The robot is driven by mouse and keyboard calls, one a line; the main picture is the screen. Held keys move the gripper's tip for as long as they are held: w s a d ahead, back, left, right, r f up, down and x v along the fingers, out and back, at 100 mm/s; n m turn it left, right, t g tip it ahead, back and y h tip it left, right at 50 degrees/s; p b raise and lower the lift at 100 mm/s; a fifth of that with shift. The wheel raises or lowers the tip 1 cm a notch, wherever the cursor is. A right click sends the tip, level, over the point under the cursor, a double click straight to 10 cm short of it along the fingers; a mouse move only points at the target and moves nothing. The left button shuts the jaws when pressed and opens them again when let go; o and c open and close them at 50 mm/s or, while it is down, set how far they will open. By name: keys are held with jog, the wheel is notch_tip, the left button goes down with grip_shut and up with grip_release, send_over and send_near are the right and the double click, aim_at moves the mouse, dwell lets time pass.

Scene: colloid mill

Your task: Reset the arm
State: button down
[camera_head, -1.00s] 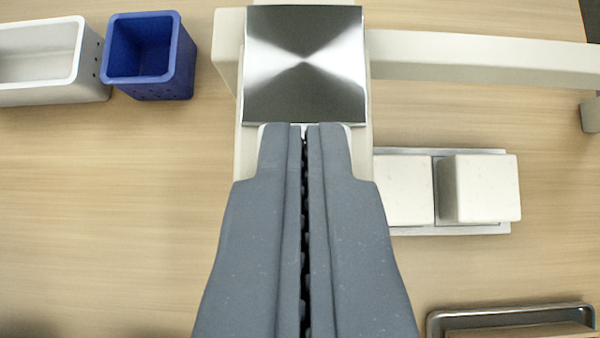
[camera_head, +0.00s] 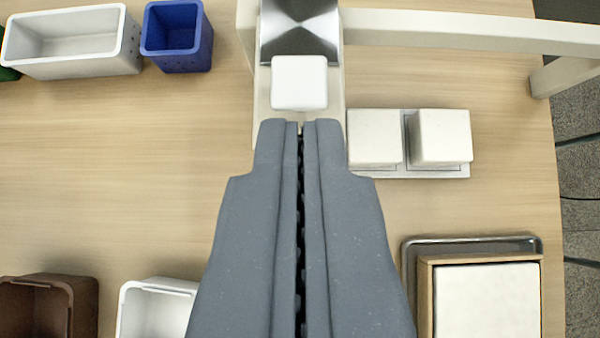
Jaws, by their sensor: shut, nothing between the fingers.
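My gripper (camera_head: 300,128) points away from the camera over the table, in the middle of the picture. Its two grey fingers are shut with only a thin dark line between them, and they hold nothing. Just beyond the fingertips is a white block (camera_head: 299,83) at the front of a cream machine (camera_head: 262,112). A shiny metal plate (camera_head: 300,38) lies on the machine behind that block. My fingers hide part of the table and of the machine's front.
Two white cubes (camera_head: 440,137) sit on a metal tray (camera_head: 425,171) at right. A white bin (camera_head: 75,68) and blue bin (camera_head: 180,58) stand at back left. Brown (camera_head: 85,300) and white (camera_head: 160,310) bins are front left. A framed white slab (camera_head: 487,300) lies front right.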

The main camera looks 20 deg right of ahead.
jog(key=shift+r, duration=0.1)
jog(key=s+a+r+n+t+b, duration=0.15)
jog(key=a+r, duration=0.25)
jog(key=r, duration=0.4)
jog(key=a+r+t+y+b, duration=0.1)
jog(key=a+r+b, duration=0.15)
jog(key=r, duration=0.45)
jog(key=a+r+n+t+b, duration=0.15)
jog(key=a+r, duration=0.25)
jog(key=r, duration=0.4)
jog(key=s+a+r+t+b, duration=0.1)
jog(key=s+a+r, duration=0.3)
jog(key=s+r, duration=0.2)
jog(key=s+a+r+t+y+b, duration=0.1)
jog(key=s+a+r, duration=0.2)
jog(key=s+r, duration=0.3)
notch_tip(320, 180, up, 4)
jog(key=shift+a+r+t+y+b, duration=0.1)
jog(key=shift+a+t+y+b, duration=0.2)
jog(key=shift+a, duration=0.1)
jog(key=shift+a, duration=0.1)
